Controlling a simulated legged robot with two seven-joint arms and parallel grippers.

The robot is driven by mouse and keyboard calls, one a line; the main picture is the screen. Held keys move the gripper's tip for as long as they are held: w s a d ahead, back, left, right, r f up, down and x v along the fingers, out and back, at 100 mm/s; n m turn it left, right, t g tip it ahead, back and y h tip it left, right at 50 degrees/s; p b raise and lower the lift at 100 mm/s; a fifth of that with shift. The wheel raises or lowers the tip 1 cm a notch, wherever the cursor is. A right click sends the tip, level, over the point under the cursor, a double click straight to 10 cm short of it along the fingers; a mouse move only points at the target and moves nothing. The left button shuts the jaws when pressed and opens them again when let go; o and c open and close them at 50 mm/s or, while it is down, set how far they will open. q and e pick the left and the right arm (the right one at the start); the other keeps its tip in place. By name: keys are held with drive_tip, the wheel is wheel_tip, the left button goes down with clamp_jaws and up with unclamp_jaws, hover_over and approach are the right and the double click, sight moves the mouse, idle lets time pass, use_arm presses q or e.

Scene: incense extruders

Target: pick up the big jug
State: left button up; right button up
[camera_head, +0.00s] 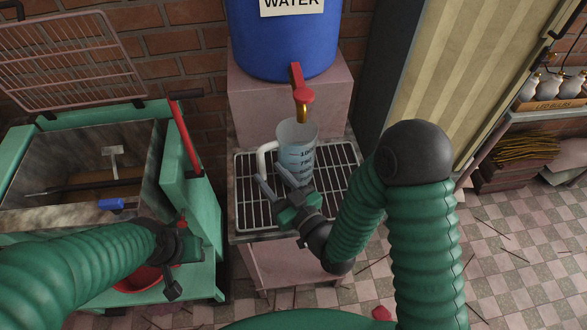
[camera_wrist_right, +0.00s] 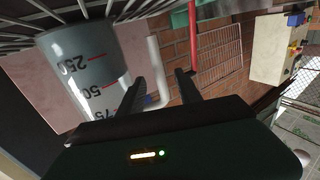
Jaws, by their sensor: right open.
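The big jug (camera_head: 297,151) is a clear bluish measuring jug with volume marks and a white handle (camera_head: 264,160) on its left. It stands upright on a wire rack under the water tap. My right gripper (camera_head: 269,176) is open and empty, with its fingers near the handle side of the jug. In the right wrist view the jug (camera_wrist_right: 88,68) appears upside down at the left, and the handle (camera_wrist_right: 155,62) is close to the fingers (camera_wrist_right: 170,80), partly hidden by one. I cannot tell whether they touch. My left gripper (camera_head: 173,270) is at the lower left; its jaws are unclear.
A blue water barrel (camera_head: 283,38) with a red-handled tap (camera_head: 301,92) stands on a block behind the jug. The wire rack (camera_head: 252,205) is otherwise clear. A green machine with an open trough (camera_head: 85,160) is at left. A red bowl (camera_head: 137,281) is partly hidden below my left arm.

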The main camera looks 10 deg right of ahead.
sight(262, 165)
drive_tip(key=w+a, duration=0.1)
drive_tip(key=w+a+r+p, duration=0.1)
drive_tip(key=w, duration=0.1)
drive_tip(key=shift+w+a, duration=0.3)
drive_tip(key=shift+w+d+f, duration=0.1)
drive_tip(key=shift+w, duration=0.1)
drive_tip(key=shift+d, duration=0.25)
drive_tip(key=shift+a, duration=0.4)
clamp_jaws()
drive_tip(key=shift+d, duration=0.15)
